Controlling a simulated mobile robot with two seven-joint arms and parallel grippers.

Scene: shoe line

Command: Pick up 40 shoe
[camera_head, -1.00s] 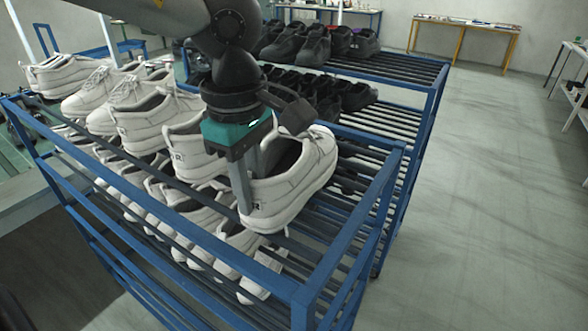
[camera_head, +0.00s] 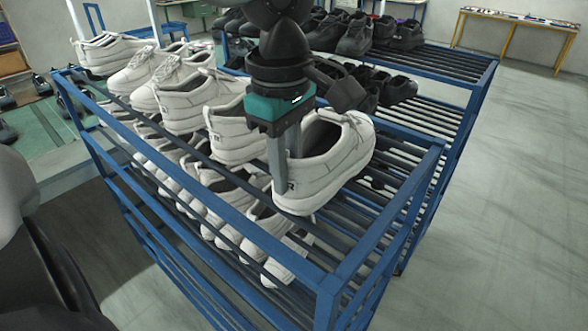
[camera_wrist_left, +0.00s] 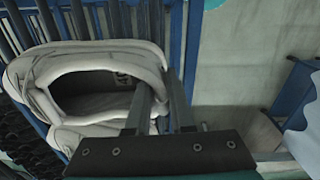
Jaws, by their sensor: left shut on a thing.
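A white shoe (camera_head: 330,165) is at the right end of the front row on the blue rack's top shelf. My left gripper (camera_head: 283,178) points down at its heel, one finger inside the opening and one outside, and is shut on the heel wall. In the left wrist view the shoe (camera_wrist_left: 90,65) shows its dark opening with the fingers (camera_wrist_left: 160,105) at the heel edge. Whether the sole touches the bars is hard to tell. My right gripper is not in view.
More white shoes (camera_head: 190,105) stand close beside it to the left, and others sit on the shelf below. Black shoes (camera_head: 355,38) fill a rack behind. The rack's blue frame (camera_head: 395,215) borders the shoe; bare bars and open floor (camera_head: 510,200) lie to the right.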

